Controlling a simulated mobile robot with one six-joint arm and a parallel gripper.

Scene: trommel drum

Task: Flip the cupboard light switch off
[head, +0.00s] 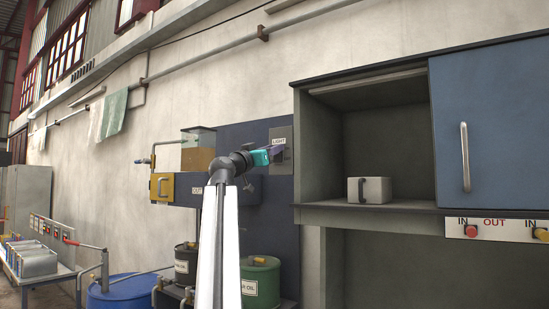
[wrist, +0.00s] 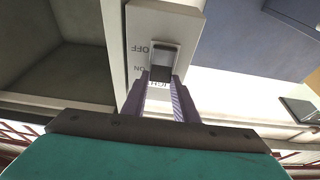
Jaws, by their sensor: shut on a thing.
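The light switch plate (wrist: 138,20) is pale, with OFF, ON and LIGHT lettering that shows upside down in the wrist view. Its dark switch lever (wrist: 163,58) stands out beside the OFF and ON marks; I cannot tell which position it is in. My gripper (wrist: 163,88) has its two purple fingers at the lever's end, shut on it. In the head view the plate (head: 279,136) labelled LIGHT is on the cupboard's left side, and my teal gripper (head: 277,151) reaches it and covers the lever.
The cupboard (head: 320,152) has an open bay holding a grey box (head: 370,190) with a handle. A blue door (head: 490,120) covers its right part. Red and yellow buttons (head: 471,230) sit below.

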